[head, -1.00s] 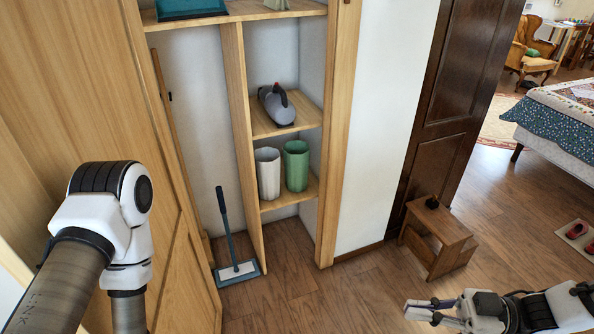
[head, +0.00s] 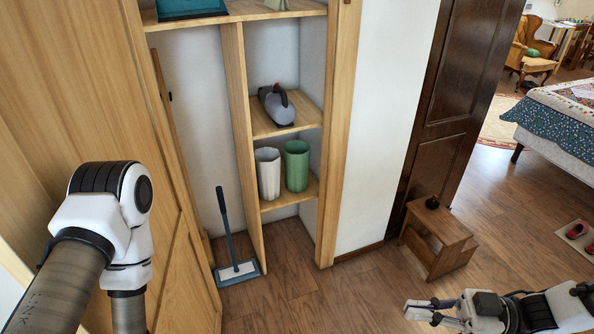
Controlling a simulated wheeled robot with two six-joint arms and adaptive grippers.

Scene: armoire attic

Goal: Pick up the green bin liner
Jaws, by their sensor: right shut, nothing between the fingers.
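The green bin liner (head: 297,166) stands upright on the lower shelf of the armoire, at its right side. A white bin liner (head: 268,174) stands close to its left on the same shelf. My right gripper (head: 418,311) is at the bottom right, low over the floor, shut and empty. It is well apart from the shelf, to the right of and below the green liner. My left arm comes in at the left in front of the wooden door, and its gripper is out of the picture.
A grey handheld vacuum (head: 277,105) lies on the shelf above the liners. A flat mop (head: 236,270) leans in the left compartment. A wooden step stool (head: 437,243) stands by the dark door (head: 440,130). The floor before the armoire is clear.

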